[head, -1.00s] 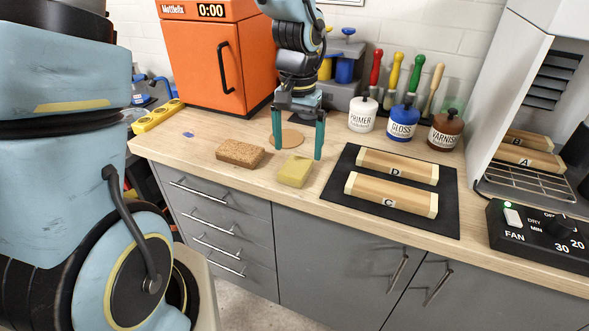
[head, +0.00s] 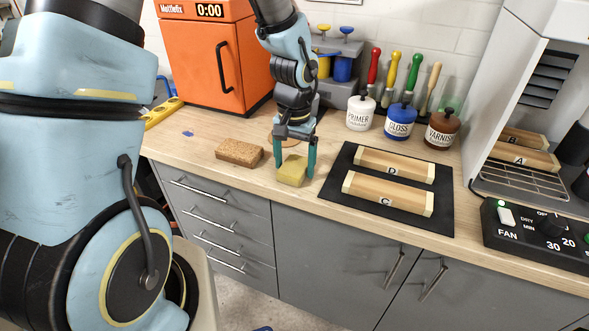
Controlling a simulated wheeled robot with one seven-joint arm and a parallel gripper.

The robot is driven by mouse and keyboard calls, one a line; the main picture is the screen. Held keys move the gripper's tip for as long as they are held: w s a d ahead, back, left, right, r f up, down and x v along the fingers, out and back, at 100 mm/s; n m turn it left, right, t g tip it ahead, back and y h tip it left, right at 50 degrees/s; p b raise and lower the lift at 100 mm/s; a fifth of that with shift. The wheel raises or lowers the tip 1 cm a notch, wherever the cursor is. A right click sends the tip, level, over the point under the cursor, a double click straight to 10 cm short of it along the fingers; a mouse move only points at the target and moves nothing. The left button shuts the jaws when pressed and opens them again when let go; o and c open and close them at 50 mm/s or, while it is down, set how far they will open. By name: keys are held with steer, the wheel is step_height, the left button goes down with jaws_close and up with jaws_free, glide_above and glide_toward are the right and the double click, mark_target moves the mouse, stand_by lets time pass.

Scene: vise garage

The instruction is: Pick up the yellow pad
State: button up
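The yellow pad (head: 292,171) lies on the wooden worktop near its front edge, between the brown sponge-like block and the black mat. My gripper (head: 295,172) points down over the pad. Its two teal fingers are apart, one at the left side of the pad and one at the right. A small gap seems to show at the right finger; whether either finger touches the pad is not clear. The pad rests on the worktop.
A brown block (head: 239,152) lies left of the pad. The black mat (head: 389,213) with wooden pieces C (head: 385,193) and D (head: 395,164) is close on the right. Primer (head: 360,113), gloss (head: 401,122) and varnish (head: 442,130) jars stand behind. An orange cabinet (head: 190,65) stands back left.

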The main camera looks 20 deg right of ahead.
mark_target(294, 165)
steer(key=c, duration=1)
step_height(294, 165, up, 10)
steer(key=shift+r+b, duration=0.1)
steer(key=shift+b, duration=0.65)
steer(key=o, duration=0.8)
steer(key=shift+c, duration=0.2)
steer(key=c, duration=0.6)
steer(key=shift+w, duration=0.15)
